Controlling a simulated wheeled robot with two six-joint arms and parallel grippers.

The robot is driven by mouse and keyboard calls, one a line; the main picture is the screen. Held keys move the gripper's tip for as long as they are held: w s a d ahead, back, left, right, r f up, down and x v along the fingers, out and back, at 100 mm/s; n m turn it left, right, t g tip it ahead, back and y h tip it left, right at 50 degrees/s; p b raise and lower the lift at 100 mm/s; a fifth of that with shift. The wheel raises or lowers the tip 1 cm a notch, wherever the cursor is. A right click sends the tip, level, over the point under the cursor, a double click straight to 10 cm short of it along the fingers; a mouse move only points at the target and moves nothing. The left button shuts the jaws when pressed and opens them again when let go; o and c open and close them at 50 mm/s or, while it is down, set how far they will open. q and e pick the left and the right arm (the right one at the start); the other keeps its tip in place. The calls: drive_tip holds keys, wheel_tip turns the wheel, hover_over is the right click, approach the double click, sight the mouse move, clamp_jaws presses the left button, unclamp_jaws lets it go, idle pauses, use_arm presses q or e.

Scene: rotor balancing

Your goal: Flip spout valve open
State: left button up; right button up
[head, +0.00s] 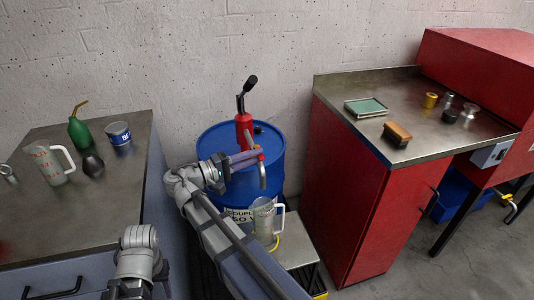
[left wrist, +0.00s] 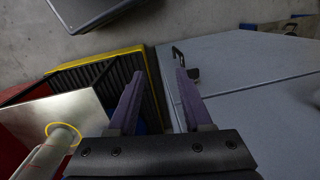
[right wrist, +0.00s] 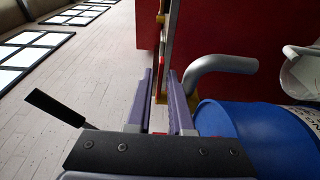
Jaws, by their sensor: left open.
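The blue drum (head: 218,152) carries a red hand pump (head: 243,130) with a grey spout (head: 262,175) bending down. In the right wrist view, the grey spout pipe (right wrist: 215,68) is right of my right gripper (right wrist: 161,75). A narrow red and yellow part (right wrist: 161,90), seemingly the spout valve lever, stands between its fingers; whether they press on it I cannot tell. In the head view, my right gripper (head: 246,155) is beside the spout's upper end. My left gripper (left wrist: 158,74) is open and empty, low by the left bench.
A clear measuring jug (head: 263,220) stands on a metal stand (head: 296,246) under the spout. The left bench (head: 40,225) holds a green oil can (head: 79,130), a blue tin (head: 118,133) and another jug (head: 48,164). A red cabinet (head: 345,190) stands to the right.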

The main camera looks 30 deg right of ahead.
drive_tip(key=d, duration=0.4)
drive_tip(key=shift+d, duration=0.25)
clamp_jaws()
